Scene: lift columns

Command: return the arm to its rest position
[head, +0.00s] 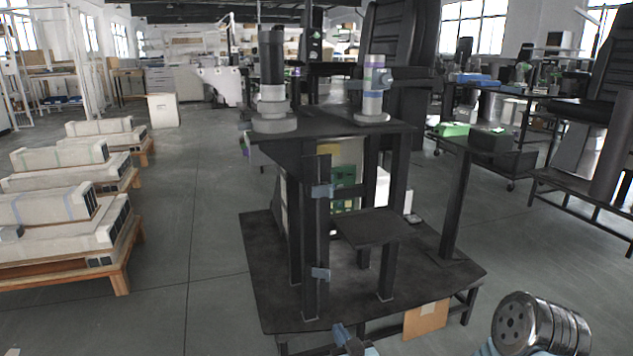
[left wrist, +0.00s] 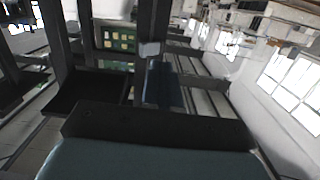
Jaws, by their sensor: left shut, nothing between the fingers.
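My left gripper (head: 342,334) shows as a small blue-grey shape at the bottom edge of the head view, in front of the dark metal stand (head: 262,240). Most of its arm is out of frame. In the left wrist view, its dark body fills the lower part, with the fingers (left wrist: 163,88) together in the middle. Nothing shows between them. The stand's dark posts and green panel (left wrist: 117,38) are beyond it. My right gripper does not show in any view.
Two columns, a dark-and-grey one (head: 272,80) and a pale one (head: 373,92), stand on the stand's top. Pallets with long pale boxes (head: 60,240) are at the left. A black table (head: 500,155) is at the right. The floor between pallets and stand is clear.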

